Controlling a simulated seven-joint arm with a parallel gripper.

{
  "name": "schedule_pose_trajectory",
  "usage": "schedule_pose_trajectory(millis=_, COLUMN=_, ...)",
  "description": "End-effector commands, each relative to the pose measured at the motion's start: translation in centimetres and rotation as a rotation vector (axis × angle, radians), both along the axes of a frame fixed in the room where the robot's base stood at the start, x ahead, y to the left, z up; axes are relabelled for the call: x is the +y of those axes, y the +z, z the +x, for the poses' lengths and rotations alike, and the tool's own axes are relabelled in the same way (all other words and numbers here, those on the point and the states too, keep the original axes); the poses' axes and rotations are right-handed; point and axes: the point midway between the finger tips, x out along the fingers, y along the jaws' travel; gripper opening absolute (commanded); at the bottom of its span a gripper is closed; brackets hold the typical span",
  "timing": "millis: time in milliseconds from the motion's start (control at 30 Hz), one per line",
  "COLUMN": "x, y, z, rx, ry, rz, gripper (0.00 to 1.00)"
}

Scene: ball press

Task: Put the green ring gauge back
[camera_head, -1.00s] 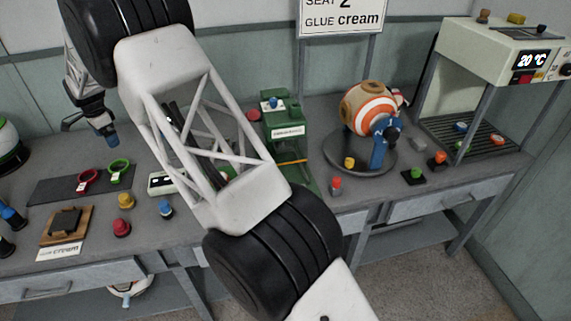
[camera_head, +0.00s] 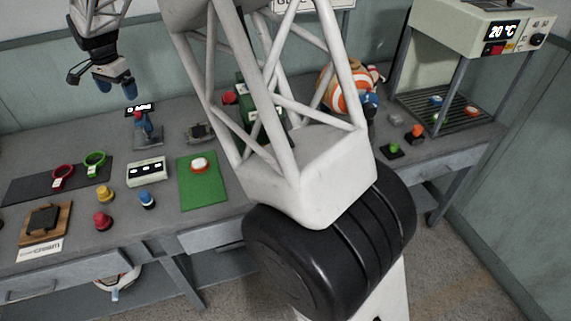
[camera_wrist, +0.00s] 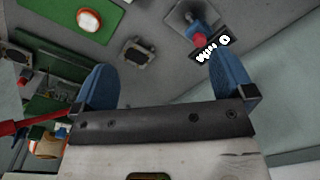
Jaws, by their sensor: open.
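The green ring gauge (camera_head: 95,160) lies on the right part of a dark mat (camera_head: 25,187) at the left of the bench, in the head view. A red ring gauge (camera_head: 63,172) lies beside it, to its left. My gripper (camera_head: 116,87) is open and empty, raised above the back of the bench, beyond the green ring gauge and slightly to its right in the picture. In the wrist view my blue fingertips (camera_wrist: 165,80) are wide apart with nothing between them. Neither ring gauge can be made out in the wrist view.
A gauge stand with a small display (camera_head: 140,108) stands near my gripper. A green plate (camera_head: 203,187) lies rightward. My arm hides part of the bench.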

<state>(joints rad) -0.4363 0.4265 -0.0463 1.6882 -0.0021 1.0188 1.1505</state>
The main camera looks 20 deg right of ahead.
Motion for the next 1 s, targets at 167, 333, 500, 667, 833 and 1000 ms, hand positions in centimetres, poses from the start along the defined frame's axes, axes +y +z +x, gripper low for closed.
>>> schedule_pose_trajectory(millis=167, x=-4.5, y=2.7, z=-2.7, rx=-0.016, ry=0.046, rz=0.001, gripper=1.0)
schedule_pose_trajectory(millis=333, x=-8.4, y=4.8, z=-5.4, rx=-0.029, ry=0.095, rz=-0.001, gripper=1.0)
schedule_pose_trajectory(millis=500, x=-12.1, y=6.7, z=-8.5, rx=-0.044, ry=0.142, rz=-0.003, gripper=1.0)
schedule_pose_trajectory(millis=667, x=-15.5, y=8.3, z=-11.6, rx=-0.06, ry=0.189, rz=-0.006, gripper=1.0)
schedule_pose_trajectory(millis=833, x=-18.8, y=9.5, z=-15.1, rx=-0.074, ry=0.236, rz=-0.011, gripper=1.0)
schedule_pose_trajectory(millis=1000, x=-22.0, y=10.3, z=-18.8, rx=-0.088, ry=0.285, rz=-0.019, gripper=1.0)
